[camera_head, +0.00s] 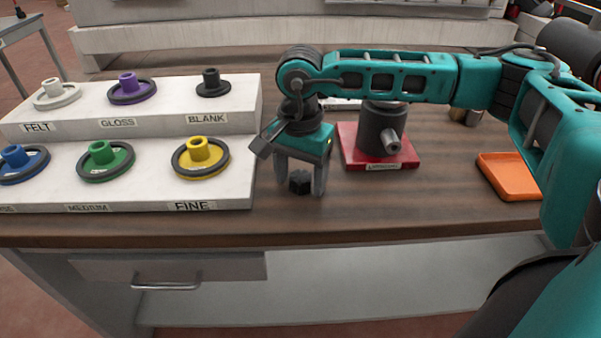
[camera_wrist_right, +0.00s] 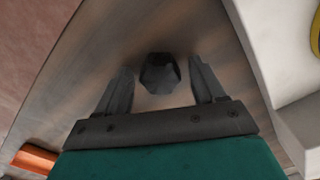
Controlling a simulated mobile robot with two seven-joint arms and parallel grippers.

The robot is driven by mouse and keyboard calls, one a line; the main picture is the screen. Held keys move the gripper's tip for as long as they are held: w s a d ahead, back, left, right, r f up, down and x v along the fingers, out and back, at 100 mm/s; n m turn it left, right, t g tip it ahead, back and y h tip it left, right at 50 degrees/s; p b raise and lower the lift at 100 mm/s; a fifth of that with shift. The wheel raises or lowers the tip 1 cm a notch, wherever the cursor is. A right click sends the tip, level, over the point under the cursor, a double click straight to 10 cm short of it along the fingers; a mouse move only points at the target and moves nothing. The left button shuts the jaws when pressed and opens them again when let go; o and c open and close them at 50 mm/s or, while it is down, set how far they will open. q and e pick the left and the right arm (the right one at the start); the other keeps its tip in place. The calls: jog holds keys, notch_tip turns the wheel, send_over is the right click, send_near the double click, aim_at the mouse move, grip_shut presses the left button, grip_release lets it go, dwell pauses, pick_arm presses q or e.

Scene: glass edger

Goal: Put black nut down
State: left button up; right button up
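The black nut (camera_head: 300,182) sits on the wooden bench top, near its front edge, just right of the white wheel rack. My right gripper (camera_head: 300,188) points down over it, with one finger on each side. In the right wrist view the nut (camera_wrist_right: 160,73) lies between the two fingertips of my right gripper (camera_wrist_right: 163,80), with a visible gap on both sides. The fingers are apart and do not touch the nut. My left gripper is in neither view.
A two-step white rack (camera_head: 130,202) with several coloured wheels stands at the left. A red base (camera_head: 352,155) with a dark spindle (camera_head: 382,128) stands behind, to the right. An orange tray (camera_head: 512,177) lies at the right. The wooden bench top (camera_head: 430,200) is clear between them.

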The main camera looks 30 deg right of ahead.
aim_at(301, 176)
jog(key=shift+r, duration=0.25)
notch_tip(301, 176, up, 12)
jog(key=shift+f+p, duration=0.1)
jog(key=shift+p, duration=0.25)
jog(key=shift+s, duration=0.1)
dwell(0.5)
